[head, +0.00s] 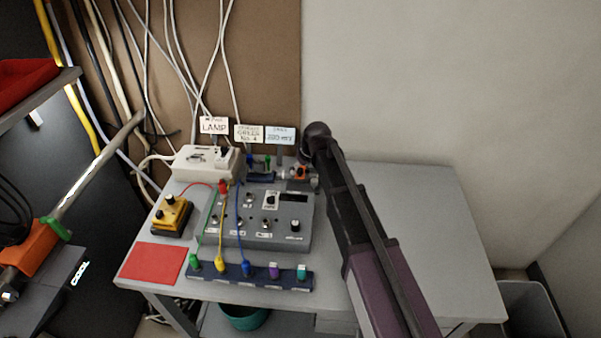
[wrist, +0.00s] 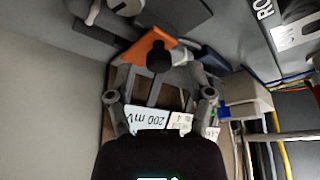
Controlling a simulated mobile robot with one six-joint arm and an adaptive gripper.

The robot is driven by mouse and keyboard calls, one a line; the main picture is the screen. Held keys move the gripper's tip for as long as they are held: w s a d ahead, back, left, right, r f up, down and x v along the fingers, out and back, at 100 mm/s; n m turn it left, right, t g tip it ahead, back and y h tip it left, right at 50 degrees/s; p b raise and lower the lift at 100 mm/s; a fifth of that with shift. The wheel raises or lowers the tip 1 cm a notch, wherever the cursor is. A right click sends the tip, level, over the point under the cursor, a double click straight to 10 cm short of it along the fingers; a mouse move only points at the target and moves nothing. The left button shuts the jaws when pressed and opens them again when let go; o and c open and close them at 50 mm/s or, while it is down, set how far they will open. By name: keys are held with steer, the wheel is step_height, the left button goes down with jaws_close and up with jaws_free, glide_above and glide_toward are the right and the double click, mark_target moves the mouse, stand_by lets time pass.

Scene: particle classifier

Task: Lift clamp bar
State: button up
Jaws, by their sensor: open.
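An orange part (wrist: 147,47) with a black round knob (wrist: 158,57) lies just beyond my fingertips in the wrist view. It appears to be the clamp, but I cannot tell which piece is its bar. In the head view the orange part (head: 300,172) shows at the back of the table, right of the white box and partly hidden by my arm. My gripper (wrist: 160,97) is open, its two fingers spread on either side of the space before the knob. Nothing is visibly held, and contact with the clamp cannot be judged.
A grey control box (head: 262,218) with knobs stands front-left of the clamp. A white lamp box (head: 205,162), a yellow box (head: 173,213) and a socket strip (head: 250,273) are nearby. Label cards (head: 249,134) stand behind. The table's right side (head: 430,220) is clear.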

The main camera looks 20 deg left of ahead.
steer(key=shift+w+a+f, duration=0.1)
steer(key=shift+f, duration=0.2)
jaws_close()
